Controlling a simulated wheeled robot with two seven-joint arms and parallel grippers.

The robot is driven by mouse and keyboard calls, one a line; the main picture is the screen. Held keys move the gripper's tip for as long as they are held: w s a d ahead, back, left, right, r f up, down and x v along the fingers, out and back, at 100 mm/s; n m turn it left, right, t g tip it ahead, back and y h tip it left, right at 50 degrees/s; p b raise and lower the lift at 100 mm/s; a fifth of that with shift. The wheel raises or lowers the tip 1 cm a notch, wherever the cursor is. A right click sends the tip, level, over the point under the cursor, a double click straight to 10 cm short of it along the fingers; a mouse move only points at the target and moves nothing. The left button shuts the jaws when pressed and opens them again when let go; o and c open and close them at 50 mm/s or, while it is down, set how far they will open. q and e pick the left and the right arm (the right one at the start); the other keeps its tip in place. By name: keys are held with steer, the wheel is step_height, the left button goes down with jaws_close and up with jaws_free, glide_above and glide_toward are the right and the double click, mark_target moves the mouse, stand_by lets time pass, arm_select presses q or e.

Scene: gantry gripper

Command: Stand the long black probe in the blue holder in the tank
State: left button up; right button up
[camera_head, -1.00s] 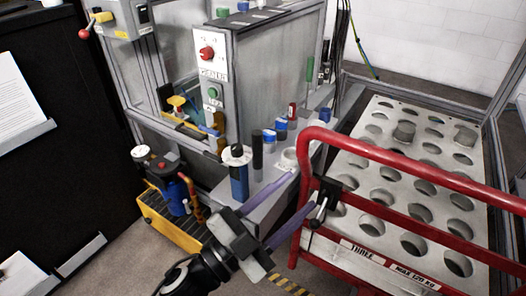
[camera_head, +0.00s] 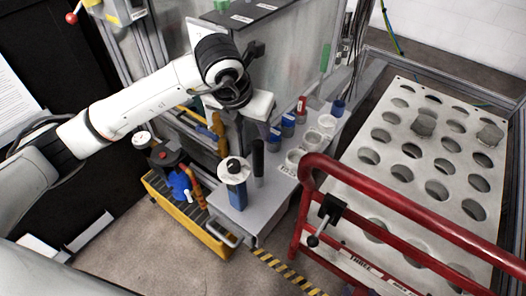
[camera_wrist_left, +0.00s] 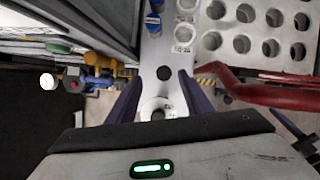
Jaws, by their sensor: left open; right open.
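A black upright cylinder, which looks like the long black probe (camera_head: 258,160), stands on the grey shelf in front of the tank (camera_head: 290,45). Its round top (camera_wrist_left: 164,73) shows in the left wrist view, ahead of and between my fingers. Beside it stands a blue block with a white disc on top (camera_head: 237,185); the disc (camera_wrist_left: 155,103) also lies between the fingers in the wrist view. My left gripper (camera_head: 255,122) is open and empty, pointing down above the shelf. My arm covers much of the tank's front, and I cannot make out a blue holder inside. My right gripper is not in view.
Blue-capped jars (camera_head: 288,122) and white cups (camera_head: 312,140) stand along the shelf. A red rail (camera_head: 400,205) borders the white perforated rack (camera_head: 395,130) at right. A yellow crate (camera_head: 190,215) with a blue bottle stands on the floor at left.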

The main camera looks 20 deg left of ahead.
mark_target(257, 144)
arm_select(q)
steer(key=f, duration=0.2)
steer(key=shift+w+d+f, duration=0.1)
steer(key=shift+w+f, duration=0.1)
steer(key=shift+f, duration=0.1)
steer(key=shift+w+f, duration=0.1)
steer(key=shift+f, duration=0.2)
steer(key=shift+s+d+p+x, duration=0.15)
steer(key=shift+p+x, duration=0.15)
steer(key=shift+x, duration=1.1)
steer(key=shift+s+d+p+x, duration=0.15)
steer(key=shift+p+x, duration=0.1)
steer(key=shift+x, duration=1.1)
jaws_close()
arm_select(e)
steer(key=shift+s, duration=1.25)
